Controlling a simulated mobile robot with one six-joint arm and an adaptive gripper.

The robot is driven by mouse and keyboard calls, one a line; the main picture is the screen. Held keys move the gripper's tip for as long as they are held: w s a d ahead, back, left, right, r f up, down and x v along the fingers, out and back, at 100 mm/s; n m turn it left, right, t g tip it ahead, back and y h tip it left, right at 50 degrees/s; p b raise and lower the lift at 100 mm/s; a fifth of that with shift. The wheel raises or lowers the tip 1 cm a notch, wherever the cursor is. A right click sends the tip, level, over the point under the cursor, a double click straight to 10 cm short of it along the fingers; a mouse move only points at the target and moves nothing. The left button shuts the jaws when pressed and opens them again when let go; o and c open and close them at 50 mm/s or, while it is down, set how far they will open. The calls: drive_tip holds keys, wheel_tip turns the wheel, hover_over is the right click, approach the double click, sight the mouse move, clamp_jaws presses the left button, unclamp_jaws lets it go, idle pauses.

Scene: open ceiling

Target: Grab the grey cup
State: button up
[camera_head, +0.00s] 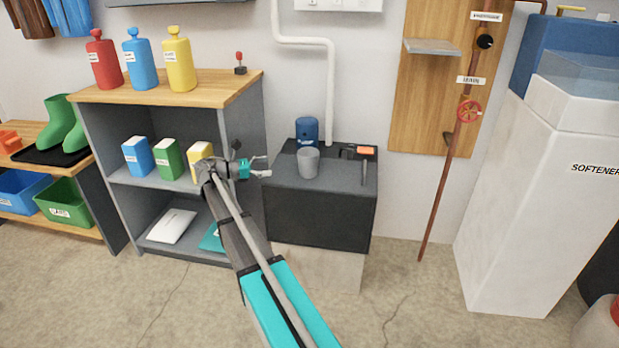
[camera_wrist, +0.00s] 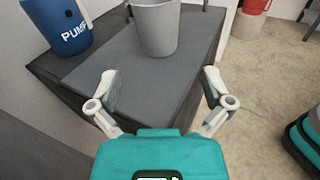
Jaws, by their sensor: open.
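The grey cup (camera_head: 308,162) stands upright on top of the dark cabinet (camera_head: 318,218), in front of the blue pump (camera_head: 307,130). In the wrist view the cup (camera_wrist: 156,28) is at the top centre, beyond my fingertips, with its rim cut off by the frame edge. My gripper (camera_head: 262,166) is at the left edge of the cabinet top, left of the cup. In the wrist view my gripper (camera_wrist: 161,82) is open and empty. Its fingers are spread apart and point toward the cup without touching it.
The blue pump (camera_wrist: 60,24) stands close to the cup. A hammer-like tool with an orange part (camera_head: 364,151) lies right of it. A shelf unit (camera_head: 240,125) with bottles and boxes stands left, close to my gripper. A white pipe (camera_head: 331,90) runs down the wall behind.

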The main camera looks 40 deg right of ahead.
sight(299, 161)
drive_tip(key=shift+w+d+f+g+b, duration=0.25)
drive_tip(key=shift+w+f+g+b, duration=0.1)
drive_tip(key=shift+f+b, duration=0.1)
drive_tip(key=shift+r, duration=0.1)
drive_tip(key=shift+x, duration=4.3)
drive_tip(key=shift+w+r, duration=0.1)
drive_tip(key=shift+r, duration=0.05)
drive_tip(key=shift+d, duration=0.15)
drive_tip(key=shift+x, duration=2.55)
